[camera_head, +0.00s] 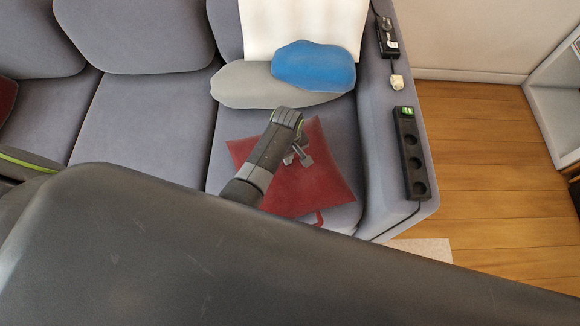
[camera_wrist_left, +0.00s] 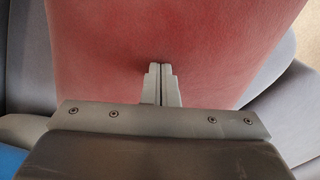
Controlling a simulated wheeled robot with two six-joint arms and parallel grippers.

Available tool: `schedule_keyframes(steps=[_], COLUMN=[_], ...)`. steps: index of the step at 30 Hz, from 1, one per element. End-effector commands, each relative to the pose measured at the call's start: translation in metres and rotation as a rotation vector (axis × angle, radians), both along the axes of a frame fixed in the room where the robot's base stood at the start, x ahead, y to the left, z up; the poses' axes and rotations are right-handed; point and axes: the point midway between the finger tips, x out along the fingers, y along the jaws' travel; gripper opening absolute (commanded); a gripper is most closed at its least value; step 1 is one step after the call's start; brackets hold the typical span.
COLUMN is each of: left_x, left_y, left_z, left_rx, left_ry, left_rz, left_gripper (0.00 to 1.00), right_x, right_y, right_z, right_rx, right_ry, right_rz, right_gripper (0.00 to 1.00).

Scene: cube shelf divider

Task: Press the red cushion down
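The red cushion (camera_head: 318,186) lies on the right-hand seat of the grey sofa in the head view. My left gripper (camera_head: 303,157) is over the upper middle of this cushion. In the left wrist view the red cushion (camera_wrist_left: 215,45) fills most of the picture. The fingers of my left gripper (camera_wrist_left: 161,68) are together with nothing between them, and their tips point at the cushion's surface. I cannot tell whether the tips touch it. My right gripper does not show.
A blue cushion (camera_head: 314,66) and a grey cushion (camera_head: 262,86) lie behind, against a white cushion (camera_head: 300,25). Power strips (camera_head: 410,155) lie on the sofa's right armrest (camera_head: 383,120). A white shelf (camera_head: 556,105) stands at the right. The middle seat (camera_head: 145,120) is clear.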

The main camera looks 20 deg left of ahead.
Motion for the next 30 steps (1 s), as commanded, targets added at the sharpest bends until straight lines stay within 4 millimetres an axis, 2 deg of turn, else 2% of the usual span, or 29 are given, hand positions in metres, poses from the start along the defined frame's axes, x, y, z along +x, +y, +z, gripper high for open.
schedule_keyframes(steps=[30], left_x=[-0.0021], left_y=[0.0003], left_z=[-0.0036], left_rx=[0.0], left_ry=[0.004], left_rz=[0.0], left_gripper=[0.0], right_x=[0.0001], right_y=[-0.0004], right_z=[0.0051], right_rx=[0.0], right_ry=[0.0], right_rz=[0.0], right_gripper=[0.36])
